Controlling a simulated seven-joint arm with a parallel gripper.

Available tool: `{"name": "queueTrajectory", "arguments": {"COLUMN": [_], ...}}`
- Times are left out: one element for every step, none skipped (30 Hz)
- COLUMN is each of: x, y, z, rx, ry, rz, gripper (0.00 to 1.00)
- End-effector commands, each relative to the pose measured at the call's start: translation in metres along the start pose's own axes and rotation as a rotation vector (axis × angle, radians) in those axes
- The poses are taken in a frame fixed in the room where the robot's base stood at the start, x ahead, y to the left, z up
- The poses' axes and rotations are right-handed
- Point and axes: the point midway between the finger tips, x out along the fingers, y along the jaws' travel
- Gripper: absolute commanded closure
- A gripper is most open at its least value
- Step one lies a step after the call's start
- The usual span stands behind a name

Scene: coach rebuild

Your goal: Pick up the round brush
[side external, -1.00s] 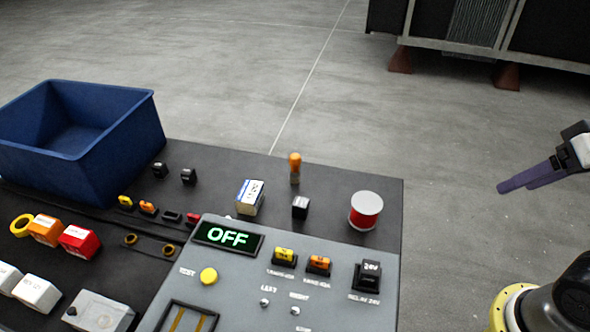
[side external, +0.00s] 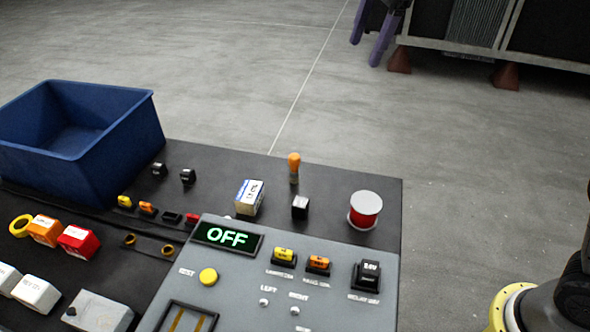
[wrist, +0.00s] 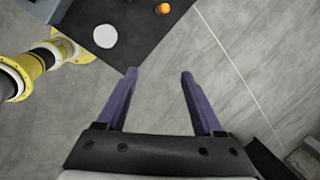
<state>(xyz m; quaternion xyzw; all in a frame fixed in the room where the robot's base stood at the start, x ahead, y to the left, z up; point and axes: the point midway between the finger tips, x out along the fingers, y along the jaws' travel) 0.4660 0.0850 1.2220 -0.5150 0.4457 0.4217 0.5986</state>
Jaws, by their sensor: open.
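The round brush, as far as I can tell, is the small upright piece with an orange top (side external: 294,163) and a darker lower part. It stands near the back edge of the dark table. In the wrist view its orange top (wrist: 163,8) shows at the upper edge, beyond my fingertips. My gripper (side external: 365,53) is at the top of the side view, well apart from the brush, with only its purple fingers and a bit of its body in frame. In the wrist view my gripper (wrist: 160,72) is open, with nothing between the fingers.
A red spool with a white top (side external: 365,211) stands right of the brush. A small black block (side external: 300,207) and a white-blue box (side external: 249,197) stand close by. A blue bin (side external: 130,135) is at left. A grey panel (side external: 340,285) reads OFF.

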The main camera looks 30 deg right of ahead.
Motion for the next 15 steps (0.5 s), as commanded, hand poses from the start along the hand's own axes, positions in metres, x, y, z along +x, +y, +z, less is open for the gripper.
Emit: {"name": "queueTrajectory", "arguments": {"x": [0.02,0.03,0.045,0.056,0.068,0.084,0.097,0.109,0.126,0.138,0.149,0.164,0.174,0.184,0.195], "y": [-0.013,-0.02,-0.027,-0.032,-0.037,-0.042,-0.045,-0.048,-0.05,-0.051,-0.052,-0.051,-0.05,-0.048,-0.045], "z": [0.011,0.018,0.026,0.032,0.037,0.046,0.051,0.057,0.064,0.068,0.072,0.077,0.08,0.082,0.085], "rx": [0.022,0.035,0.049,0.057,0.061,0.061,0.058,0.051,0.041,0.033,0.027,0.019,0.014,0.009,0.003], "ry": [0.004,0.007,0.011,0.014,0.017,0.021,0.025,0.028,0.032,0.035,0.039,0.044,0.049,0.053,0.06], "rz": [0.025,0.037,0.054,0.066,0.078,0.094,0.107,0.119,0.134,0.144,0.156,0.171,0.184,0.197,0.214], "gripper": [0.31,0.31,0.31,0.31,0.31,0.31,0.31,0.31,0.31,0.31,0.31,0.31,0.31,0.31,0.31]}}
